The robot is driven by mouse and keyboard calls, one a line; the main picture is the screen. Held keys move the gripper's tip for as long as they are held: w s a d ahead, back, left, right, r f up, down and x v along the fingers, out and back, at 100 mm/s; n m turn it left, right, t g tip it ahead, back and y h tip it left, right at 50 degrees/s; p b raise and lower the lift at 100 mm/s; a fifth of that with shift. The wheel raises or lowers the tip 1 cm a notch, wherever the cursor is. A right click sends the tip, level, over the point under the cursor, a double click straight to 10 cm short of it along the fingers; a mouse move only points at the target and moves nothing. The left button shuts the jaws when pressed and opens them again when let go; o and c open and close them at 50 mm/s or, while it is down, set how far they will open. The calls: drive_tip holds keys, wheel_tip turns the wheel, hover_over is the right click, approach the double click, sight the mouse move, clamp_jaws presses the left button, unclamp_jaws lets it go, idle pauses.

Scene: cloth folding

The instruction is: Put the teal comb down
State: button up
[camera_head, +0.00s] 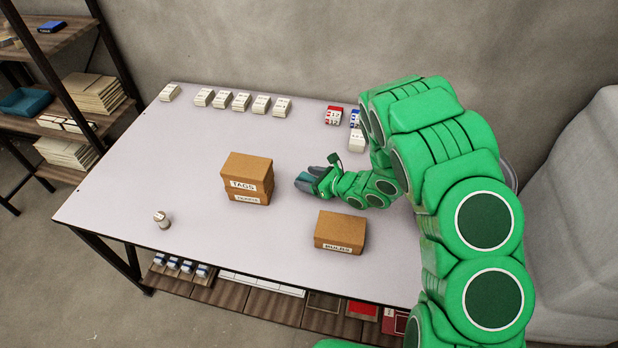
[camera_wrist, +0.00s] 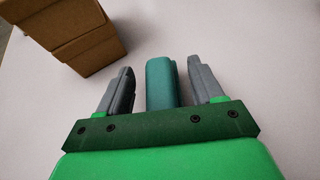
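The teal comb (camera_wrist: 162,82) shows in the wrist view as a plain teal bar between the two grey fingers of my gripper (camera_wrist: 161,80). A strip of pale table shows on each side of it, so the fingers stand apart from it and are open. Its near end is hidden behind the gripper's dark green front plate. In the head view my gripper (camera_head: 308,182) is low over the middle of the table (camera_head: 200,235), and a bit of teal shows at the fingers. I cannot tell for sure whether the comb touches the table.
A stack of two brown boxes (camera_head: 247,172), the upper marked TAGS, stands just left of my gripper. Another brown box (camera_head: 340,232) is nearer the front. Small white stacks (camera_head: 241,101) line the back edge. A small round item (camera_head: 162,220) stands front left. Much of the left is clear.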

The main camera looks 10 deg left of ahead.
sight(311, 178)
drive_tip(key=shift+r, duration=0.1)
drive_tip(key=shift+d+r, duration=0.1)
drive_tip(key=v, duration=0.2)
drive_tip(key=shift+s+d+r, duration=0.1)
drive_tip(key=shift+d, duration=0.2)
wheel_tip(311, 178, up, 5)
drive_tip(key=shift+f, duration=0.1)
drive_tip(key=shift+s+r, duration=0.1)
drive_tip(key=shift+r, duration=1)
